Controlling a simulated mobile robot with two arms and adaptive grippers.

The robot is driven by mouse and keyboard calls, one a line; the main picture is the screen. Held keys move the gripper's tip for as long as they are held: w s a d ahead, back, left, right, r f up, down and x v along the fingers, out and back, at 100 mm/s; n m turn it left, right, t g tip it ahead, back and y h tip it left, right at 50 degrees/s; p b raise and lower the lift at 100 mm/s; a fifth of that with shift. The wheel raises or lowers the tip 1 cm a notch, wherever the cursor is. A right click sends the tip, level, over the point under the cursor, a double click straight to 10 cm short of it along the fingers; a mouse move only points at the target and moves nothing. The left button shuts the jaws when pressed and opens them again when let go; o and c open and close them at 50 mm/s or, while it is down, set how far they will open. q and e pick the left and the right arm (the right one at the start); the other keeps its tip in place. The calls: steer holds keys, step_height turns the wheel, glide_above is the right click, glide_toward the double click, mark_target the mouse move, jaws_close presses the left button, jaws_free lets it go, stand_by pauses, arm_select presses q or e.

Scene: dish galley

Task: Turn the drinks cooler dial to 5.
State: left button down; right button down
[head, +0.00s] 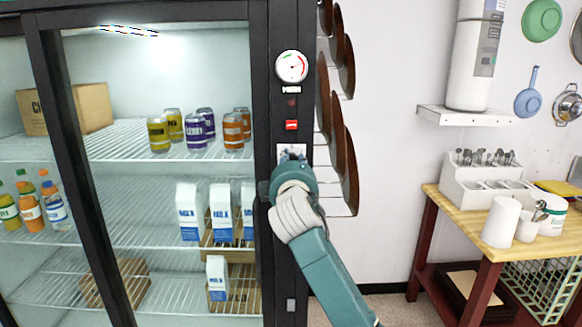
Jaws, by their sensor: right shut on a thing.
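The drinks cooler (266,60) stands at the left, with a dark frame and glass doors. A white plate (292,149) on its right post shows just above my right gripper. My right gripper (291,160) is at this plate, reaching in from below, and is shut on the dial there. The dial and its number marks are hidden behind the gripper and wrist, so its setting cannot be read. My left gripper is not in view.
Cans (196,138), milk cartons (220,212) and bottles (32,212) stand on the cooler's shelves. Brown round pans (338,120) hang close to the right of the post. A wooden table (450,212) with cutlery and white containers stands at the right. The wall between is clear.

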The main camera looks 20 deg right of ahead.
steer(key=shift+d+m, duration=0.15)
steer(key=shift+m, duration=0.75)
steer(key=shift+f+b, duration=0.1)
steer(key=shift+b, duration=0.2)
steer(key=c, duration=1.4)
jaws_free()
steer(key=shift+c, duration=0.2)
steer(key=shift+d, duration=0.2)
steer(key=v, duration=1.2)
steer(key=shift+f, duration=0.1)
